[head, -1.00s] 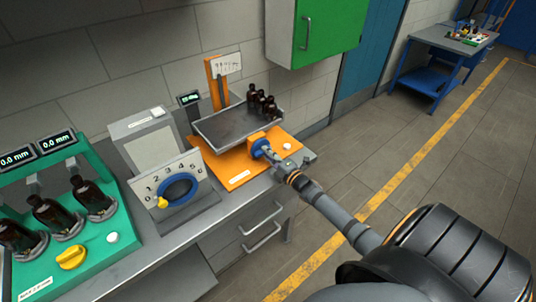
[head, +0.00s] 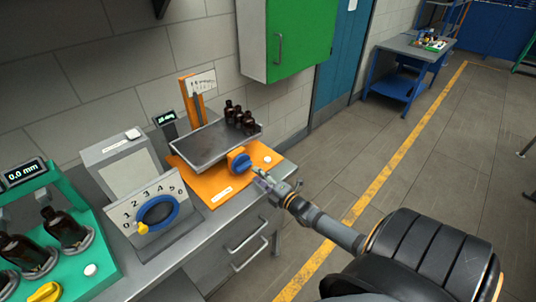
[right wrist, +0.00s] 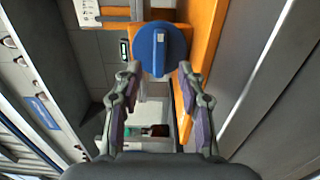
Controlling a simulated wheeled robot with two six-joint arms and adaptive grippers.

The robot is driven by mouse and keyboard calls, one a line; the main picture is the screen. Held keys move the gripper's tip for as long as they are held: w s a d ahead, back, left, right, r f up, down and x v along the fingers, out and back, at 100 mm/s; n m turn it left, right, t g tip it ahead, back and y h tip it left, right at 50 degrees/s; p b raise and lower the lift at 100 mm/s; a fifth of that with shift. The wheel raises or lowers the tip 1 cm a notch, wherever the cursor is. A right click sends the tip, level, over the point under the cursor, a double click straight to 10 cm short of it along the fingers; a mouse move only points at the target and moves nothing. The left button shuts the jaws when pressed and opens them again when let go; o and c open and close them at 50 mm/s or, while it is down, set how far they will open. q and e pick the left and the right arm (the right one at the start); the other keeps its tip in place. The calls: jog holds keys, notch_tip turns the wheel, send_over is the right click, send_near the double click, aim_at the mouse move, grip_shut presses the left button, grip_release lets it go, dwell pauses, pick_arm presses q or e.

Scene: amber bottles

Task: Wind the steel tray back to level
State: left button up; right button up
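The steel tray (head: 200,150) sits on an orange stand (head: 215,188). Several amber bottles (head: 241,118) stand together at its far right end. I cannot tell its exact slope. A blue knob (head: 240,163) is on the orange block at the tray's front right. My right gripper (head: 260,180) is open and empty, just in front of the knob, with a small gap. In the right wrist view the knob (right wrist: 155,50) lies ahead of the fingertips (right wrist: 160,76), its raised bar upright. My left gripper is not in view.
A small display (head: 166,120) stands behind the tray, too small to read surely. A dial box with a blue ring (head: 156,212) and a green bottle rack (head: 85,262) stand to the left. A green cabinet (head: 305,35) hangs above.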

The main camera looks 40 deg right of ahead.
jog(key=s, duration=0.6)
jog(key=shift+s+d, duration=0.15)
jog(key=shift+d, duration=0.1)
jog(key=s+d+f+m+g+h, duration=0.2)
jog(key=s+f+m+g, duration=0.3)
jog(key=f, duration=0.9)
jog(key=s+d+f+m+g+h, duration=0.1)
jog(key=s+f+m+g, duration=0.35)
jog(key=f, duration=0.95)
jog(key=s+a+f+m+g, duration=0.2)
jog(key=s+a+f+m, duration=0.1)
jog(key=s, duration=0.6)
jog(key=s+a+f+m+g, duration=0.3)
jog(key=s+a+f, duration=0.2)
jog(key=s+f, duration=0.3)
jog(key=s+a+f+m+g, duration=0.2)
jog(key=s+a+f, duration=0.3)
jog(key=s, duration=0.5)
jog(key=shift+s+f+m+y+b, duration=0.15)
jog(key=shift+f+m+y+b, duration=0.15)
jog(key=shift+f+m, duration=0.3)
